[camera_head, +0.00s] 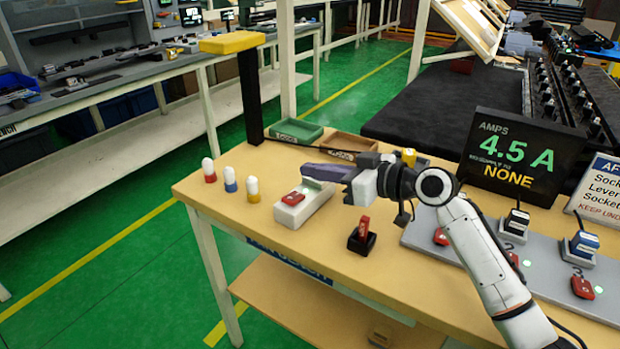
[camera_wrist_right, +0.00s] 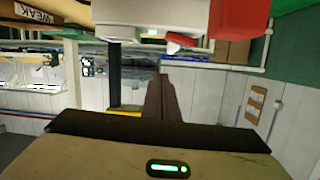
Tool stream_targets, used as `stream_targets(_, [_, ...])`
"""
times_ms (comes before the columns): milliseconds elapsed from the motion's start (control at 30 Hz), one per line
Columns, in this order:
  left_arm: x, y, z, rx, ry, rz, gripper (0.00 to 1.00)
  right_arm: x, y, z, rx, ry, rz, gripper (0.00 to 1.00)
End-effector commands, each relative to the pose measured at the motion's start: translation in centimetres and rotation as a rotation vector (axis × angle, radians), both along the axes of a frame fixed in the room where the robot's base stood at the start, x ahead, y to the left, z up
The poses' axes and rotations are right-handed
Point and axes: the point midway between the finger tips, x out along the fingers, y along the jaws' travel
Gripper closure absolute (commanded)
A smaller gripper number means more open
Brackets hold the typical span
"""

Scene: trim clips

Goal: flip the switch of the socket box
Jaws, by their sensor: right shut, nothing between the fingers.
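A low white box (camera_head: 304,206) with a red part (camera_head: 293,198) on top, which I take for the socket box, stands near the table's front left. My right gripper (camera_head: 312,171) reaches over from the right, its dark fingers shut and empty just above the box's far end. Whether they touch it, I cannot tell. In the right wrist view, the shut fingers (camera_wrist_right: 162,90) point at the background, and a white body (camera_wrist_right: 155,12) with a red block (camera_wrist_right: 238,15) and a small red lever (camera_wrist_right: 185,41) crosses the top. The switch's position is unclear. My left gripper is not in view.
A dark block with a red upright piece (camera_head: 362,236) stands in front of my right arm. Several white-topped pegs (camera_head: 230,180) stand at left. Trays (camera_head: 296,131) lie behind. A grey panel (camera_head: 535,268) with plugs and an amps display (camera_head: 522,152) fill the right.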

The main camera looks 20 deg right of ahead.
Motion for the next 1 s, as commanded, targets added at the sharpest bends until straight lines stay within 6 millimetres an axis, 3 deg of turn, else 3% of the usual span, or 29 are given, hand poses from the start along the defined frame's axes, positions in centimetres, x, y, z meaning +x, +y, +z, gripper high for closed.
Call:
stream_targets(33, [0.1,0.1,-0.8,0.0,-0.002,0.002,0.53,-1.2,-1.0,-0.7,-0.01,0.007,-0.001,1.0])
stream_targets(200, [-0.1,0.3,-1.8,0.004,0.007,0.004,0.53,-4.1,-3.2,0.2,-0.008,0.007,-0.002,1.0])
stream_targets(400, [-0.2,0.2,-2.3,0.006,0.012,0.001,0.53,-6.2,-4.8,1.0,-0.005,0.007,0.0,1.0])
stream_targets(1000, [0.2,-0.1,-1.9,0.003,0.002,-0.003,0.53,-6.9,-5.2,1.4,-0.003,0.005,0.0,1.0])
